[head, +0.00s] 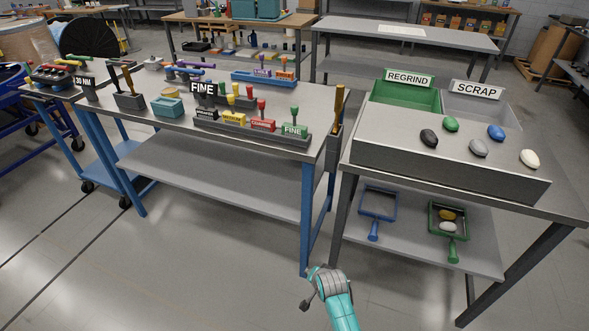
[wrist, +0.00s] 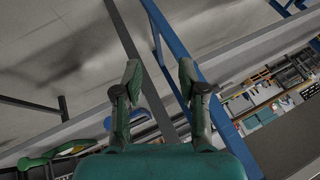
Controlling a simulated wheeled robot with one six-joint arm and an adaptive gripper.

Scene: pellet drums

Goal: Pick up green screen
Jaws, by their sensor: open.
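The green screen (head: 437,235) is a small framed tray with a green handle toward the front. It lies on the lower shelf of the right table in the head view, with a yellow and a white pellet in it. In the wrist view a green framed shape (wrist: 36,162) that looks like it shows at the lower left, partly cut off. My gripper (head: 310,287) is at the bottom centre of the head view, left of the screen and apart from it. In the wrist view its fingers (wrist: 159,78) are spread with nothing between them.
A blue screen (head: 378,205) lies left of the green one on the same shelf (head: 410,226). The right tabletop above (head: 400,165) holds several pellets and the REGRIND and SCRAP bins. Table legs (head: 343,215) and a blue bench leg (head: 307,220) stand near my gripper.

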